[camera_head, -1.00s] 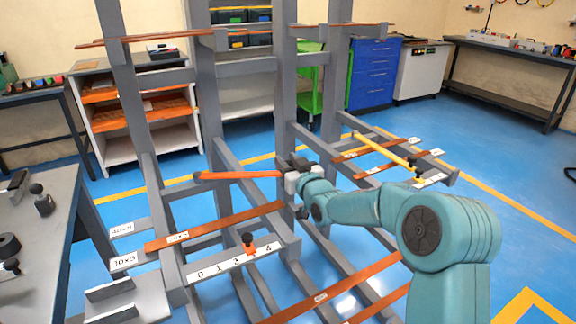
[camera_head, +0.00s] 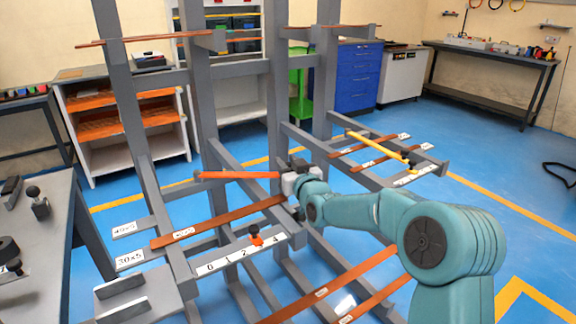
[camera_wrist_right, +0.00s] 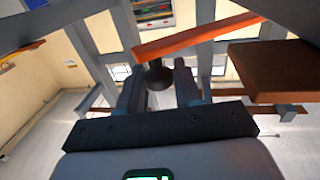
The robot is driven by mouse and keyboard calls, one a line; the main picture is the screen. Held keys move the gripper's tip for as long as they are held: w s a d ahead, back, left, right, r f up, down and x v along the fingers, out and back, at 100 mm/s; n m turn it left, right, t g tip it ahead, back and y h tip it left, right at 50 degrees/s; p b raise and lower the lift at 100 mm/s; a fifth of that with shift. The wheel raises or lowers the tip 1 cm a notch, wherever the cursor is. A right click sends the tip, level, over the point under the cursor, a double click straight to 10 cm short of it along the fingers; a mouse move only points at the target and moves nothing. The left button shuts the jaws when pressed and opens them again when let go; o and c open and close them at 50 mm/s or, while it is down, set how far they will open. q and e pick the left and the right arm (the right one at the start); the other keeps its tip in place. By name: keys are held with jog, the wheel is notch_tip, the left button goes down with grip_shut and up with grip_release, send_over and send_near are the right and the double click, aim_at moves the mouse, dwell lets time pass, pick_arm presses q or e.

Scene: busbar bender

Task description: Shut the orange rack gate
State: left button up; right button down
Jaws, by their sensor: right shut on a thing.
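The orange rack gate (camera_head: 238,175) is a thin orange bar on the grey rack. It spans from the left, near a short grey rail, to my right gripper (camera_head: 290,172) beside a middle upright. In the right wrist view the orange bar (camera_wrist_right: 200,38) crosses above the fingers, with a dark knob (camera_wrist_right: 158,76) below it. My right gripper (camera_wrist_right: 159,92) has its fingers on either side of this knob and is shut on it. The gripper hides the bar's right end in the head view. My left gripper is not in view.
The grey rack (camera_head: 205,110) holds copper bars (camera_head: 215,222) on its lower arms. A grey bench (camera_head: 40,250) stands left; blue floor is open at right.

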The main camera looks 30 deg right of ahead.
jog(key=c, duration=1)
grip_release()
jog(key=shift+w+f, duration=0.1)
jog(key=shift+o, duration=0.2)
jog(key=shift+d, duration=0.1)
jog(key=b+v, duration=0.1)
jog(key=v, duration=1.5)
jog(key=shift+s, duration=0.25)
jog(key=shift+c, duration=0.3)
